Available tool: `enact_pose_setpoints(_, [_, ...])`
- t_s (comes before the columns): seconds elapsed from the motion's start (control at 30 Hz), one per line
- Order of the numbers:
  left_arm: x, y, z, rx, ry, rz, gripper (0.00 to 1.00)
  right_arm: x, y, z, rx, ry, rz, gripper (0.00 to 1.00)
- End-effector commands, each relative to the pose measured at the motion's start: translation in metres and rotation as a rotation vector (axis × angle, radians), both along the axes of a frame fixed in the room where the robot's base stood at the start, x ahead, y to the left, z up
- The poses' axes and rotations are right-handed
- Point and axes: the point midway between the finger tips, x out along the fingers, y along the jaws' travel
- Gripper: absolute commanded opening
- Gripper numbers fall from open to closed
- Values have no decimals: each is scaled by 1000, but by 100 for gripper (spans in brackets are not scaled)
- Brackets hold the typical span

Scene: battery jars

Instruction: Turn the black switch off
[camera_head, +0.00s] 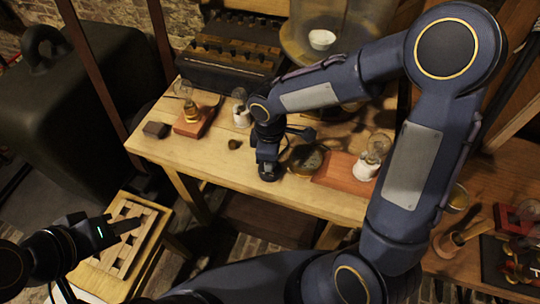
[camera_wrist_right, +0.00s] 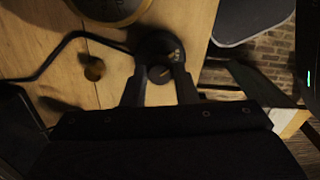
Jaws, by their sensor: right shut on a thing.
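The black switch (camera_wrist_right: 160,48) is a round dark piece on the wooden table, with a small knob in its middle. In the right wrist view my right gripper (camera_wrist_right: 160,85) has a finger on each side of the knob and is shut on it. In the head view my right gripper (camera_head: 267,160) points down at the table near its front edge and largely hides the switch. My left gripper (camera_head: 118,226) is at the lower left, over a slotted wooden rack, away from the switch. Its jaw gap is unclear.
A round brass instrument (camera_head: 305,158) and a red wooden base (camera_head: 335,172) with a bulb stand right of my right gripper. Another bulb base (camera_head: 197,122) is at left. A dark wire (camera_wrist_right: 72,38) runs beside the switch. The slotted rack (camera_head: 120,245) sits on a low stool.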

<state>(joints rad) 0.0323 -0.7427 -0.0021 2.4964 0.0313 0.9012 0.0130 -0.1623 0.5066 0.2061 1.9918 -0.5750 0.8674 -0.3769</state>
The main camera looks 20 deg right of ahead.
Motion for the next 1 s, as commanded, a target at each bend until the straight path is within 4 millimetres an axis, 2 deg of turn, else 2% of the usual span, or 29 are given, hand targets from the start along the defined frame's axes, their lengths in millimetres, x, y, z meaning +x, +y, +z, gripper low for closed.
enact_pose_setpoints(0.67, [0,0,2,0,0,0,36,1,0,1,2,-4,68,3])
enact_pose_setpoints(0.7, [0,0,2,0,0,0,36,1,0,1,2,-4,68,27])
enact_pose_setpoints(0.87, [0,0,2,0,0,0,36,1,0,1,1,-3,67,48])
enact_pose_setpoints(1.0, [0,0,2,0,0,0,36,0,0,0,1,-1,67,48])
